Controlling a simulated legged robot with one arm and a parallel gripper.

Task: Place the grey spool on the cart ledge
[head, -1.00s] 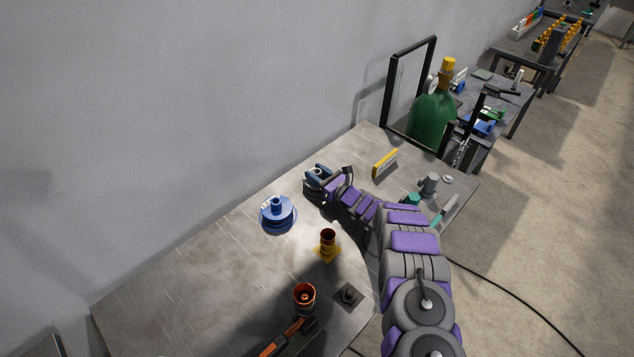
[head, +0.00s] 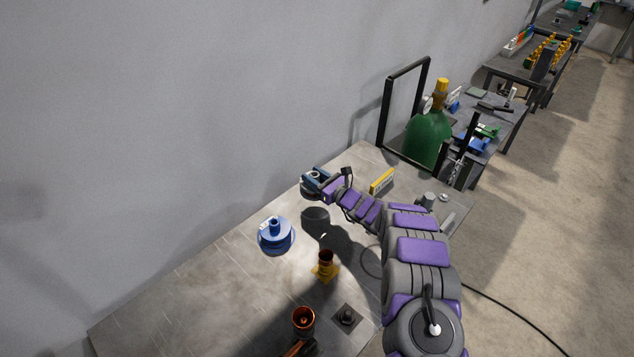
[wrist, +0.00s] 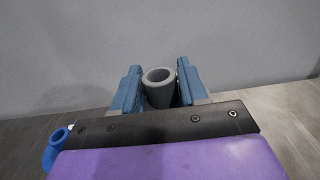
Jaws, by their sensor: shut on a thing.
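My gripper (head: 314,180) is shut on the grey spool, above the far part of the table near the wall. In the wrist view, the grey spool (wrist: 158,87) shows as a hollow round hub between the two blue fingers of my gripper (wrist: 158,90). The spool's flange is mostly hidden under the gripper in the head view. A round dark shadow lies on the table below it. A black frame (head: 387,105) with a green gas cylinder (head: 428,138) stands beyond the table's far end and looks like the cart. I cannot make out its ledge clearly.
On the table (head: 215,290) are a blue spool (head: 275,235), an orange-and-yellow part (head: 325,265), an orange cup (head: 303,320) and a yellow block (head: 382,181). A grey wall runs along the left. A black cable lies on the floor at right.

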